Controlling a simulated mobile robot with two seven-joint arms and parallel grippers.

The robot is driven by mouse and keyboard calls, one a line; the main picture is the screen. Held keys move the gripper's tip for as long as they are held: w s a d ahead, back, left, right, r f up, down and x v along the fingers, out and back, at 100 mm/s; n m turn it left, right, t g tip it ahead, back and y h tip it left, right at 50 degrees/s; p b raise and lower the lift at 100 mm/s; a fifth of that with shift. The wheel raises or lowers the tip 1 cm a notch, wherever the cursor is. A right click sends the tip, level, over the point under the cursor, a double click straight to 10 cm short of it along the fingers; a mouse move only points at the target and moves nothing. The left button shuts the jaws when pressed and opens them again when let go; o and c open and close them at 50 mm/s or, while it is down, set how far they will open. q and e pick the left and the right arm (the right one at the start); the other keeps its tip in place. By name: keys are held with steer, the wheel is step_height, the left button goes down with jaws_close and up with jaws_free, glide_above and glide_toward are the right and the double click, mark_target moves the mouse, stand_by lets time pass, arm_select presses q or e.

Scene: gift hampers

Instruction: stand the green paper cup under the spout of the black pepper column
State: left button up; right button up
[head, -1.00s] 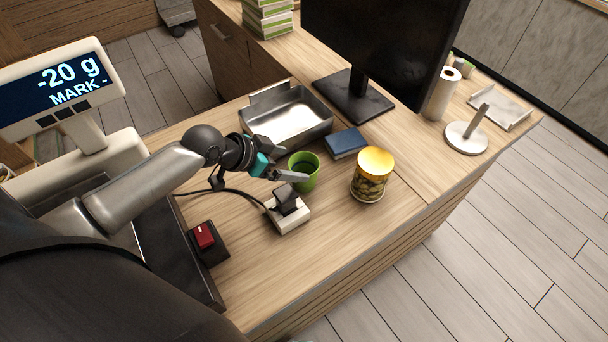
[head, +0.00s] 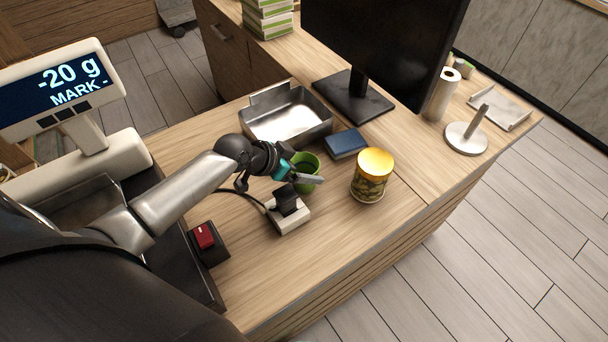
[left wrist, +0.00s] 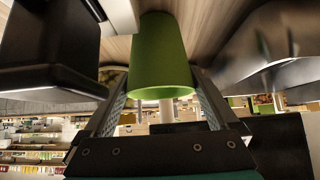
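The green paper cup (head: 308,183) stands upright on the wooden counter, near its middle, in the head view. In the left wrist view the cup (left wrist: 163,55) fills the space between my two fingers. My left gripper (head: 318,180) is low at the cup, with one finger along its near side. The gripper (left wrist: 160,85) looks open, with a finger on each side of the cup; any contact is hard to tell. My right gripper is not in view.
A white block with a black top (head: 289,209) stands close in front of the cup. A gold-lidded jar (head: 371,177) stands to the right, a blue box (head: 345,144) and metal tray (head: 322,128) behind. A red switch (head: 204,236) is at left. The front right counter is clear.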

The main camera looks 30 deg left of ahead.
arm_select(q)
steer(key=c, duration=1)
